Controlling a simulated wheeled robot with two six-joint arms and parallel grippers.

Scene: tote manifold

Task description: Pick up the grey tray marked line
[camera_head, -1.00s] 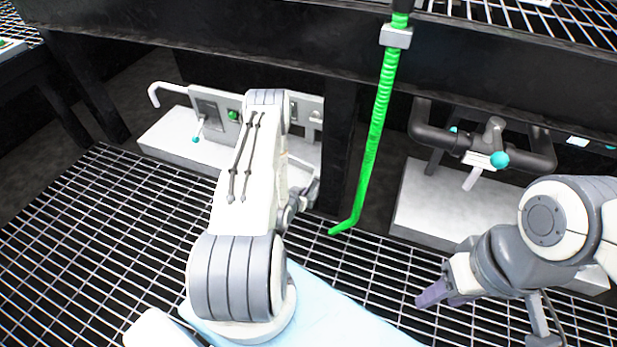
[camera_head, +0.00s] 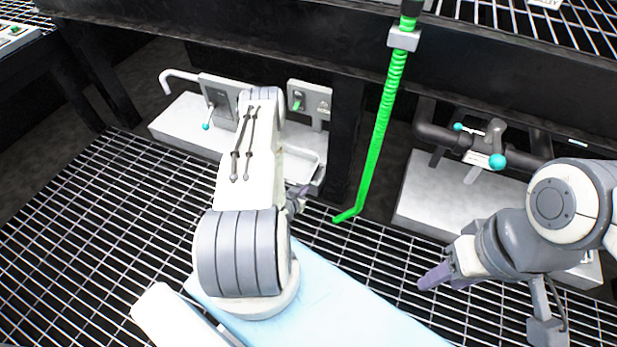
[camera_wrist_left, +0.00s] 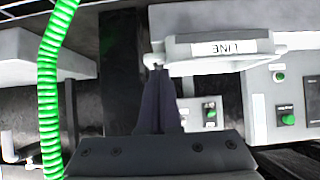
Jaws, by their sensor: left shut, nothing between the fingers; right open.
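The grey tray marked LINE (camera_wrist_left: 190,65) is at the upper middle of the left wrist view, its label upside down there. In the head view a light grey rim (camera_head: 318,165), which looks like this tray, shows just right of my left arm; the arm hides the rest. My left gripper (camera_wrist_left: 157,66) is shut and empty, its fingertips close to the tray's left end in the wrist view; I cannot tell whether they touch. In the head view it is partly hidden behind my arm. My right gripper (camera_head: 435,277) is open and empty over the grating at right, away from the tray.
A green hose (camera_head: 378,135) hangs right of the tray. Control panels (camera_head: 310,102) stand behind my left arm. A dark pipe with a teal-handled valve (camera_head: 490,140) is at right. A black beam (camera_head: 250,38) crosses above. The grating (camera_head: 85,235) at left is clear.

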